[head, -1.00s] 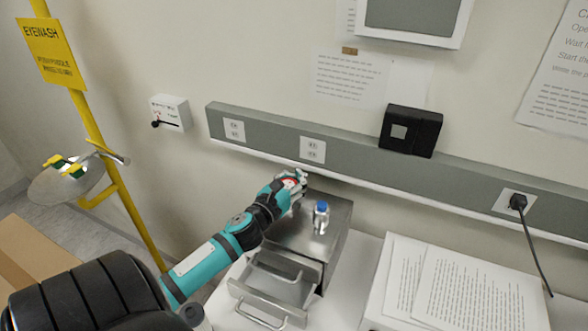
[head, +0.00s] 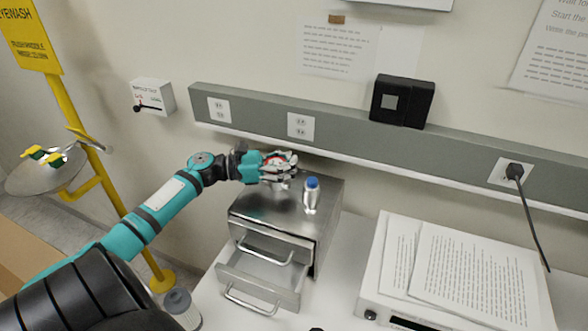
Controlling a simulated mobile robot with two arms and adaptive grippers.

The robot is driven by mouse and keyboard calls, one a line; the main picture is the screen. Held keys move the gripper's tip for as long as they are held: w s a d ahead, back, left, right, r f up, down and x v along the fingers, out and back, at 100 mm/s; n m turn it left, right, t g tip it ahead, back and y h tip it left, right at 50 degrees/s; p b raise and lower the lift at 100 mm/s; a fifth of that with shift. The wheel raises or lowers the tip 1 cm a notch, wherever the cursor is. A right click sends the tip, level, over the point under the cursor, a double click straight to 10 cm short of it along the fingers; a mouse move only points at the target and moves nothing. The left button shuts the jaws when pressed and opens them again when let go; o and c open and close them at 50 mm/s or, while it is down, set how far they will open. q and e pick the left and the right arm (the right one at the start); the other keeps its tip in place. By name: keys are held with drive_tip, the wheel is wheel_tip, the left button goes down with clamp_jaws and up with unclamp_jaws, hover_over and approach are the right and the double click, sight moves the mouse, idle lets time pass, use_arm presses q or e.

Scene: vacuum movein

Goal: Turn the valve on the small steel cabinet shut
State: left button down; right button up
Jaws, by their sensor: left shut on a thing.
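The small steel cabinet (head: 325,225) stands on the white counter against the wall. It has two front handles, and its lower drawer (head: 240,270) is pulled out. My left gripper (head: 283,166) is above the back left of the cabinet top, its fingers closed around a red part (head: 275,160), which looks like the valve's handle. The fingers hide most of it, so its turn angle cannot be told. My right gripper is not in view.
A steel bottle with a blue cap (head: 311,195) stands on the cabinet, close right of my left gripper. Papers (head: 470,275) lie on a white device at right. A grey wall rail (head: 355,142) runs behind. A yellow eyewash post (head: 85,145) stands left.

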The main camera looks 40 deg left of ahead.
use_arm(q)
drive_tip(key=m+g+h+b, duration=0.1)
drive_tip(key=g, duration=0.1)
drive_tip(key=m+g+h+b, duration=0.1)
drive_tip(key=m, duration=0.1)
drive_tip(key=s+m+g+h+b, duration=0.1)
drive_tip(key=g+b, duration=0.1)
drive_tip(key=shift+s+d+f+m+g+h, duration=0.1)
drive_tip(key=shift+d+f+m+g+h, duration=0.2)
drive_tip(key=shift+d+m+h, duration=0.1)
drive_tip(key=m+g, duration=0.1)
drive_tip(key=m+g+h+b, duration=0.1)
drive_tip(key=g, duration=0.1)
drive_tip(key=s+m+g+b, duration=0.1)
drive_tip(key=g, duration=0.1)
drive_tip(key=shift+s+r, duration=0.1)
drive_tip(key=shift+r, duration=0.25)
drive_tip(key=shift+s+m+g+h, duration=0.2)
drive_tip(key=shift+m+g+h, duration=0.1)
drive_tip(key=shift+m+g, duration=0.3)
drive_tip(key=shift+r, duration=0.25)
drive_tip(key=c, duration=1.6)
unclamp_jaws()
drive_tip(key=o, duration=0.7)
drive_tip(key=shift+a+f+g, duration=0.25)
drive_tip(key=shift+g, duration=0.05)
drive_tip(key=shift+o, duration=0.4)
drive_tip(key=shift+d, duration=0.25)
drive_tip(key=shift+r, duration=0.15)
wheel_tip(320, 180, up, 10)
